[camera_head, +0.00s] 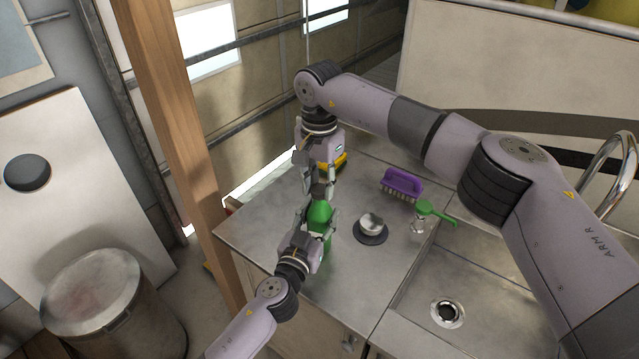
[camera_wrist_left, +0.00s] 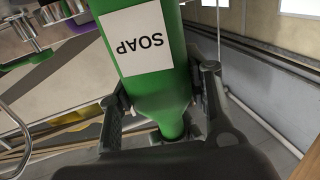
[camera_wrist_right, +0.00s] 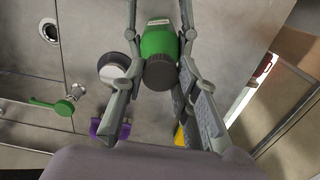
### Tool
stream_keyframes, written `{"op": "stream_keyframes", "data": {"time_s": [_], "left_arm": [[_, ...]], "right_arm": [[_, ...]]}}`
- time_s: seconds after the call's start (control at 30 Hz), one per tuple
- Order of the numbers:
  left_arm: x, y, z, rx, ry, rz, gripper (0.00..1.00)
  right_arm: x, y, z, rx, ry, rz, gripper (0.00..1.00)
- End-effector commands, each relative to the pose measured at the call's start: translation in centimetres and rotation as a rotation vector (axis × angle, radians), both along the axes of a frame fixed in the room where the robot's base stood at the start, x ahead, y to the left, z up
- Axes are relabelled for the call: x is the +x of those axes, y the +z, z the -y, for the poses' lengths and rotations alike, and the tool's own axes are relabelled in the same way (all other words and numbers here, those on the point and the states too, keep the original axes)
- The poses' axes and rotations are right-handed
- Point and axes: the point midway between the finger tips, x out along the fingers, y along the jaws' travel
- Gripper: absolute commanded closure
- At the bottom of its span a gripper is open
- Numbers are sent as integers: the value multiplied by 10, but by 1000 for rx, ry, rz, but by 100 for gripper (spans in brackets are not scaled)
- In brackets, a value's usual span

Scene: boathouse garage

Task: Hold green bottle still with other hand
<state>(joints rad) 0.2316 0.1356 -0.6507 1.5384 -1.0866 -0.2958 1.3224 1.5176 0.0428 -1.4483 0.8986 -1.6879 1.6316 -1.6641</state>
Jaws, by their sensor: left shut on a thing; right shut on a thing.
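The green bottle (camera_head: 320,212) stands on the metal counter between my two grippers. In the left wrist view the bottle (camera_wrist_left: 172,95) shows a white "SOAP" label. My left gripper (camera_wrist_left: 163,105) is shut on its body, one finger on each side. My right gripper (camera_head: 319,193) comes down from above and is shut on the bottle's top. In the right wrist view the bottle's dark grey cap (camera_wrist_right: 160,72) sits between the right fingers, with the green shoulder (camera_wrist_right: 158,42) beyond it. The exact finger contact on the cap is partly hidden.
Right of the bottle, a small pale jar (camera_head: 371,223) sits on a dark round base. A sink (camera_head: 450,290) with a curved tap (camera_head: 611,170) is at right.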

Motion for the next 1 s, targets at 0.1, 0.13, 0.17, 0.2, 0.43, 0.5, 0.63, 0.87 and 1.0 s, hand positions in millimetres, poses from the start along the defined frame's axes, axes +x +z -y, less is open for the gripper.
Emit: {"op": "stream_keyframes", "data": {"time_s": [0.1,0.13,0.17,0.2,0.43,0.5,0.63,0.87,1.0], "left_arm": [[0,0,0,-1,1,0,100],[0,0,0,-1,1,0,100],[0,0,0,-1,1,0,100],[0,0,0,-1,1,0,100],[0,0,0,-2,1,-1,100],[0,0,0,-2,1,-1,100],[0,0,0,-2,1,-1,100],[0,0,0,-2,1,-1,100],[0,0,0,-2,1,-2,100]], "right_arm": [[0,0,0,-1,0,-1,90],[0,0,0,-1,0,-1,92],[0,0,0,-1,0,-1,94],[0,0,0,-1,0,-1,97],[0,0,0,-1,-16,-1,100],[0,0,0,-1,-66,-1,100],[0,0,0,-2,-272,-1,100],[0,-1,0,-2,-735,0,100],[0,-1,0,-2,-1017,0,100]]}}
